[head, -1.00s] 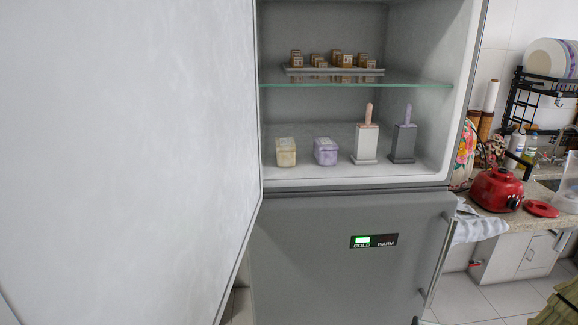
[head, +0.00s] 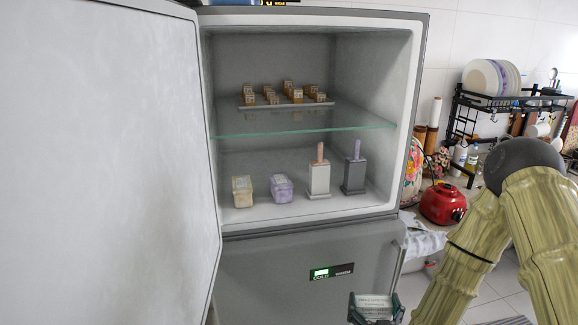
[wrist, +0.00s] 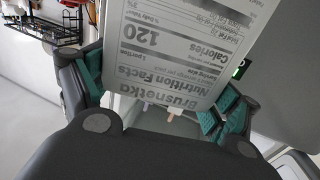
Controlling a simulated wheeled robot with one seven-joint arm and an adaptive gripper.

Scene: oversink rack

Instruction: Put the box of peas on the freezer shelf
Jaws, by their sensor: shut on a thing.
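My gripper (head: 376,309) is at the bottom of the head view, below and in front of the open freezer compartment. It is shut on the box of peas (wrist: 185,45), a pale box whose printed nutrition panel faces the wrist camera. The teal finger pads lie on either side of it. Its front picture is hidden. The freezer's glass shelf (head: 300,129) spans the compartment at mid-height, higher in the picture than my gripper.
A tray (head: 292,105) of small brown-topped items stands on the glass shelf. Two tubs (head: 281,188) and two popsicle moulds (head: 319,180) stand on the compartment floor. The open door (head: 110,150) blocks the left. The glass shelf's front strip is clear.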

